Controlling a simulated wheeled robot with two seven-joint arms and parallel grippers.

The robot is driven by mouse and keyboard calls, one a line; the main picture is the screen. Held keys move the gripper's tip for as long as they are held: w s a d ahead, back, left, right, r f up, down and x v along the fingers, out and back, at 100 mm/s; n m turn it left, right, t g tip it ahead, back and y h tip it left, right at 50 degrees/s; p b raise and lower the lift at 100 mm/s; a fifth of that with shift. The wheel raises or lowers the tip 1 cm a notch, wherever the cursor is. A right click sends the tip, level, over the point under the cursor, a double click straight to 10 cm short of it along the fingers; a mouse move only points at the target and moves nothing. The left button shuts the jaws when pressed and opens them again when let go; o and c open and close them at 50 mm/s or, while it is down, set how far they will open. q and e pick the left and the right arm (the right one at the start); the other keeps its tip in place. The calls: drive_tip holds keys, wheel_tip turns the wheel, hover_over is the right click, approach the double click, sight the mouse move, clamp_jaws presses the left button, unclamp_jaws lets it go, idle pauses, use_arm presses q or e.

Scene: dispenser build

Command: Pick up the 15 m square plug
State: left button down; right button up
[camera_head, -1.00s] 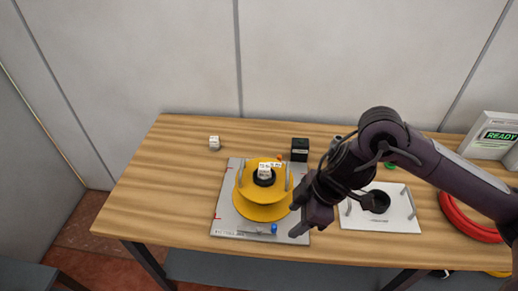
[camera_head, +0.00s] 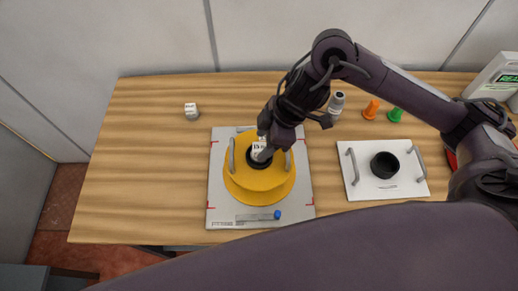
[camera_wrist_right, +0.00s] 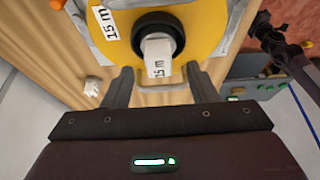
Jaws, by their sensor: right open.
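The white square plug (camera_head: 262,155) sits upright in the black hub of the yellow spool (camera_head: 257,187). In the right wrist view the plug (camera_wrist_right: 157,55) reads "15 m" on its near face. My right gripper (camera_wrist_right: 162,80) is open and empty there, its two fingers on either side of and short of the plug, not visibly touching it. In the head view my right gripper (camera_head: 271,145) is over the back of the spool and partly hides the hub and plug. My left gripper is not in view.
The spool stands on a grey plate (camera_head: 220,205) with metal handles beside it. A small white cube (camera_head: 191,111) lies at the back left. A white panel with a black cup (camera_head: 385,165) is at the right. Orange (camera_head: 371,110) and green (camera_head: 395,114) pieces stand behind it.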

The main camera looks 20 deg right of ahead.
sight(259, 146)
drive_tip(key=x, duration=0.3)
drive_tip(key=shift+w+f, duration=0.1)
drive_tip(key=c, duration=0.5)
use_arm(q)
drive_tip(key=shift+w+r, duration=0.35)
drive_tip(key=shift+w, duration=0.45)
use_arm(e)
clamp_jaws()
